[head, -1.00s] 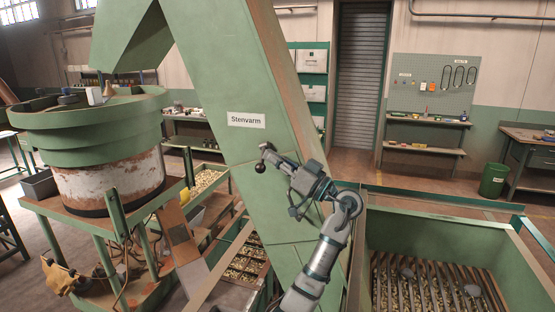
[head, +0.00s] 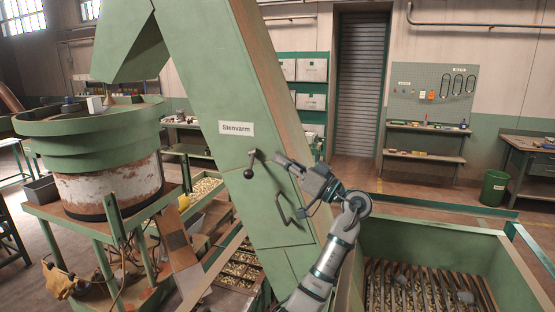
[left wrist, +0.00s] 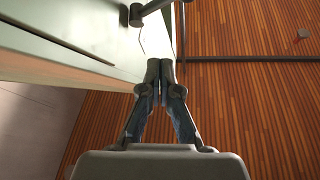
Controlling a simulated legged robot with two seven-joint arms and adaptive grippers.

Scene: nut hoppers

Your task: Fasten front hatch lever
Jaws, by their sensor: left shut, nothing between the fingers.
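In the left wrist view the shut fingertips (left wrist: 160,66) are beside the green panel, and a dark metal fitting (left wrist: 146,11) shows above. My right gripper is out of view.
A green bin with a slatted grate (head: 425,285) stands at the lower right. A round green bowl feeder (head: 90,135) stands at the left. Trays of nuts (head: 240,268) lie below the chute. Open floor shows behind, towards the shutter door (head: 358,90).

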